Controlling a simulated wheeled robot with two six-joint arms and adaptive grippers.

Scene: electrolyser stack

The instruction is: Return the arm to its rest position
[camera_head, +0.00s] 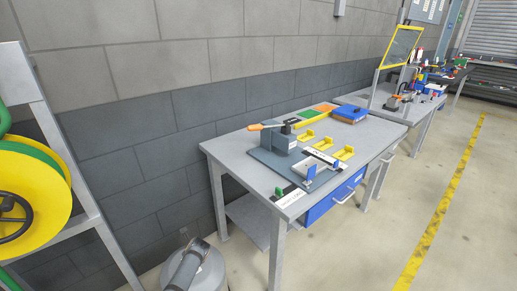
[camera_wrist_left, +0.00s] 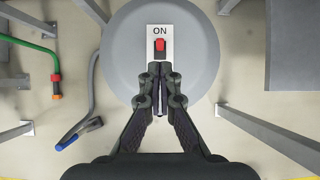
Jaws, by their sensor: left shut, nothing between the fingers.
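My left gripper (camera_wrist_left: 157,70) is shut and empty in the left wrist view. Its fingertips point at a red switch (camera_wrist_left: 160,45) on a white plate marked ON, and appear just short of it in the picture; I cannot tell whether they touch. The plate sits on a round grey lid (camera_wrist_left: 120,50). In the head view a round grey canister (camera_head: 210,272) stands on the floor at the bottom, partly covered by a grey cylindrical part that may be my arm. My left fingers cannot be made out there. My right gripper is not in view.
A grey workbench (camera_head: 232,147) with a lever press (camera_head: 281,141) and yellow holders stands right of the canister. A yellow reel (camera_head: 30,190) on a frame is at left. A green hose (camera_wrist_left: 30,47) and a grey hose (camera_wrist_left: 91,90) lie by the lid. The right floor is clear.

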